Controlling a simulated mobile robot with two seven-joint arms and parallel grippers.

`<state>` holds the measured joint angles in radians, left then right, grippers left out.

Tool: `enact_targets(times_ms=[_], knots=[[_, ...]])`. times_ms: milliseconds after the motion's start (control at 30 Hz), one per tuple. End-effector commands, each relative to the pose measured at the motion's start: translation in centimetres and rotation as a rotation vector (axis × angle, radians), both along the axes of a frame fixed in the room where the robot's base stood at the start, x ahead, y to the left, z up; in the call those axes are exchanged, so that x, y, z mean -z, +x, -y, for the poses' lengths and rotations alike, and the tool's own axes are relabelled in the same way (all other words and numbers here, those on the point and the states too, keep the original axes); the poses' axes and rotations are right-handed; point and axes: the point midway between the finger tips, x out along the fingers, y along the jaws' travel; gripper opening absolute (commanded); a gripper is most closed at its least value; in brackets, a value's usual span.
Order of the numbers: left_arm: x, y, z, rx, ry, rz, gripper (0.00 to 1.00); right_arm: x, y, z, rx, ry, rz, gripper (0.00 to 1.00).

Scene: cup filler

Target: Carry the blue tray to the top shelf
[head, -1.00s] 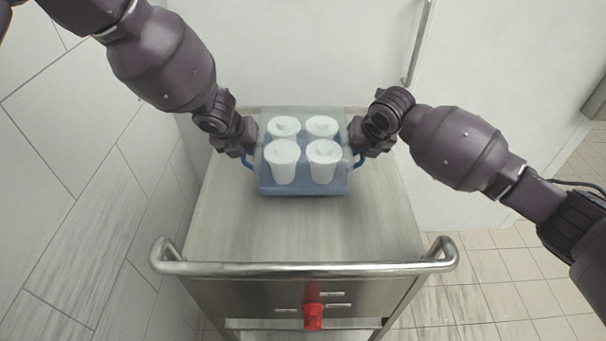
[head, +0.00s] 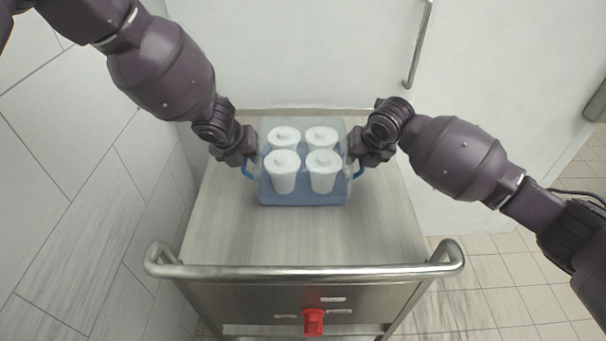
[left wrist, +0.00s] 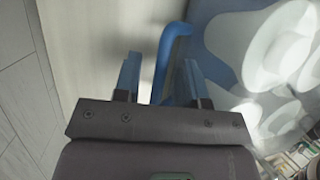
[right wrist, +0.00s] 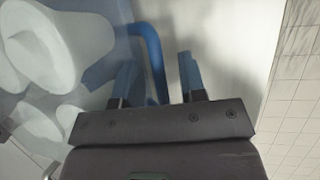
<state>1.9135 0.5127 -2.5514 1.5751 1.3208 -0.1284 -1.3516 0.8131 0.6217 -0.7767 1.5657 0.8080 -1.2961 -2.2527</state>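The blue tray (head: 304,199) is see-through, with a blue handle at each side, and appears to rest on the cart top. It holds several white lidded cups (head: 284,172) in two rows. My left gripper (head: 250,150) is at the tray's left handle. In the left wrist view the handle (left wrist: 168,60) passes between my spread fingers (left wrist: 160,75), with gaps visible. My right gripper (head: 357,150) is at the right handle. In the right wrist view that handle (right wrist: 150,60) also lies between spread fingers (right wrist: 157,75). No top shelf is visible.
The metal cart (head: 300,240) has a push bar (head: 303,270) at the front and a red part (head: 314,321) below it. Its top is clear in front of the tray. A tiled wall (head: 70,190) stands close on the left, a white wall (head: 300,50) behind.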

Motion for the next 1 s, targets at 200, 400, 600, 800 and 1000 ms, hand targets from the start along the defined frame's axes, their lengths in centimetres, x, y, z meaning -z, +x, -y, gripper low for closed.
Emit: enact_targets(times_ms=[200,400,600,800,1000], knots=[[-3.1,-1.2,-0.5,0.001,-0.001,0.003,0.38,0.0,0.0,0.0,0.000,0.000,0.000,0.38],[-6.6,-2.8,-1.3,-0.001,-0.001,0.003,0.38,0.0,0.0,0.0,0.000,0.000,0.000,0.38],[-9.3,-3.9,-1.8,-0.002,-0.003,0.003,0.38,0.0,0.0,0.0,0.000,0.000,0.000,0.38],[-10.4,-4.5,-2.0,-0.001,-0.001,0.002,0.38,-0.1,0.0,0.0,0.000,0.000,0.000,0.38],[-10.5,-4.6,-2.0,0.000,-0.001,0.001,0.38,-1.5,-0.5,0.3,-0.002,0.000,0.003,0.38]])
